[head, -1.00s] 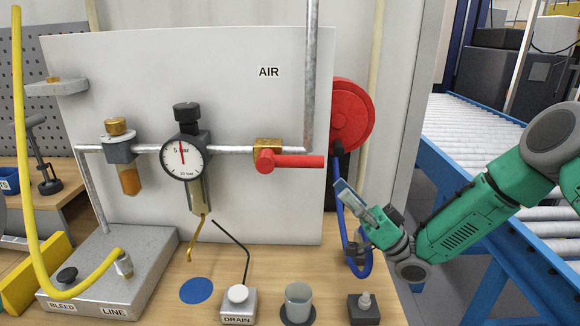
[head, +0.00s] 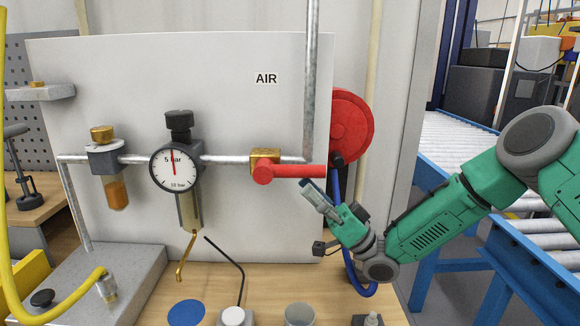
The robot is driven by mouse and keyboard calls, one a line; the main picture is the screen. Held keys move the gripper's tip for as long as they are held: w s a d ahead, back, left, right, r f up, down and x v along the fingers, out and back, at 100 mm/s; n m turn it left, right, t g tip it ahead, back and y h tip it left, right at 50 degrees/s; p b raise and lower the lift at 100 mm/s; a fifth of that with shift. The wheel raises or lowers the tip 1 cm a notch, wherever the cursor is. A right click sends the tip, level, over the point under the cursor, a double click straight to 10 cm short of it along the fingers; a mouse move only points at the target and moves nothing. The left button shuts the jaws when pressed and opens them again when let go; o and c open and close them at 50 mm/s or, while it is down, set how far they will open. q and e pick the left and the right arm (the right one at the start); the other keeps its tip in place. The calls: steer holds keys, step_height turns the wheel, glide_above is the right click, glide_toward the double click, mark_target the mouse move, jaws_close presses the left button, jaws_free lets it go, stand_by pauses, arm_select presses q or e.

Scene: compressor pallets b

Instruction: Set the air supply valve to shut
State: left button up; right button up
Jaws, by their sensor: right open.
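The air supply valve is a brass body (head: 264,158) on the horizontal pipe, with a red lever handle (head: 298,171) pointing right, in line with the pipe. The "AIR" label (head: 266,79) is on the white panel above it. A round pressure gauge (head: 174,168) sits left of the valve, its needle close to the 5 bar mark. My right gripper (head: 314,212) is open and empty, below the right end of the red handle and apart from it. My left gripper is not in view.
A red hose reel (head: 350,125) with a blue hose is right of the panel (head: 230,110), behind my right gripper. A vertical pipe (head: 310,90) rises above the handle's right half. A grey cup (head: 299,315) and drain button (head: 233,316) stand on the bench (head: 270,280).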

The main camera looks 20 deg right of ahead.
mark_target(300, 177)
steer(key=shift+w+d+r+p, duration=0.2)
steer(key=shift+w+r, duration=0.25)
steer(key=shift+r, duration=0.35)
steer(key=shift+w+d+r+p, duration=0.2)
steer(key=shift+w+r, duration=0.2)
steer(key=shift+r, duration=0.35)
steer(key=shift+a+r, duration=0.1)
steer(key=shift+a, duration=1.25)
steer(key=shift+a+r, duration=0.1)
steer(key=shift+a, duration=0.2)
steer(key=c, duration=0.5)
steer(key=shift+w+a, duration=0.1)
steer(key=shift+a, duration=0.05)
jaws_close()
steer(key=shift+w+d, duration=0.1)
steer(key=shift+d, duration=0.3)
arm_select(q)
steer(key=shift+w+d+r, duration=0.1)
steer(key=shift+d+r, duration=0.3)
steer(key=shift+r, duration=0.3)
arm_select(e)
steer(key=shift+d, duration=0.25)
